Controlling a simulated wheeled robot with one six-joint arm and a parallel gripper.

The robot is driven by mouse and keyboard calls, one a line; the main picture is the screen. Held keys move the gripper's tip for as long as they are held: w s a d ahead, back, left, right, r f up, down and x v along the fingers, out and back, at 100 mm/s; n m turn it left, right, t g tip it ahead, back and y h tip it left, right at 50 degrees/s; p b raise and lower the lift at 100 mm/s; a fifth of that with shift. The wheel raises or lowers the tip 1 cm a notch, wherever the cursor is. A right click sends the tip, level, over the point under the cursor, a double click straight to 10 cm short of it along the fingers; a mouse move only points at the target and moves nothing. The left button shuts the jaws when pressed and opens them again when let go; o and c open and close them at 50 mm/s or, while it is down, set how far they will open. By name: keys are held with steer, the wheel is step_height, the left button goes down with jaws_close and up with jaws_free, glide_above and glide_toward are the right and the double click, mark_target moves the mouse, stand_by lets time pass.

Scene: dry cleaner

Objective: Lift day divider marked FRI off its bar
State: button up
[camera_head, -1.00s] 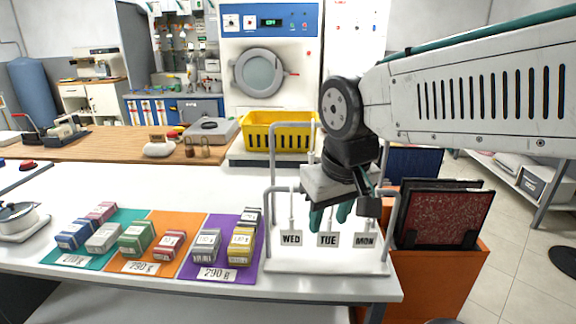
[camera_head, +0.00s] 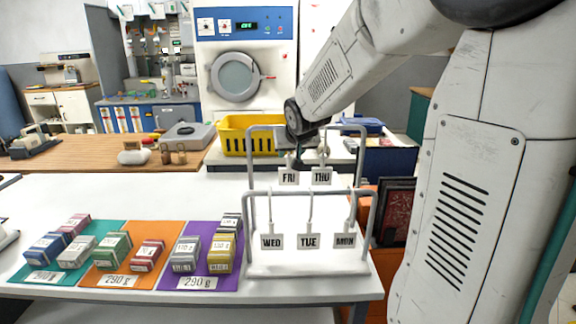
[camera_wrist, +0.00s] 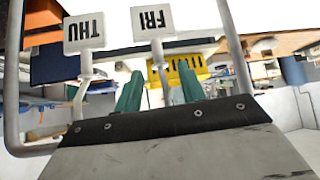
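The FRI divider (camera_head: 288,178) is a white tag hanging on a stem from the rear, higher bar of a grey rack (camera_head: 252,220). It hangs left of the THU divider (camera_head: 321,177). The wrist view shows both tags inverted, FRI (camera_wrist: 152,21) and THU (camera_wrist: 83,30). My gripper (camera_wrist: 161,72) has its two green fingers spread, with the FRI stem showing between them. I cannot tell whether either finger touches it. In the head view my gripper (camera_head: 299,148) is at the rear bar, just above FRI, partly hidden.
WED (camera_head: 272,242), TUE (camera_head: 308,241) and MON (camera_head: 345,240) hang on the front, lower bar. A yellow basket (camera_head: 234,138) stands behind the rack. Boxes lie on coloured mats to the left. An orange bin (camera_head: 388,270) stands at the right.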

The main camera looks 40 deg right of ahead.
steer(key=shift+x, duration=1.15)
jaws_close()
steer(key=shift+r, duration=0.15)
steer(key=shift+r, duration=1.25)
steer(key=shift+s+t, duration=0.25)
steer(key=shift+t, duration=0.05)
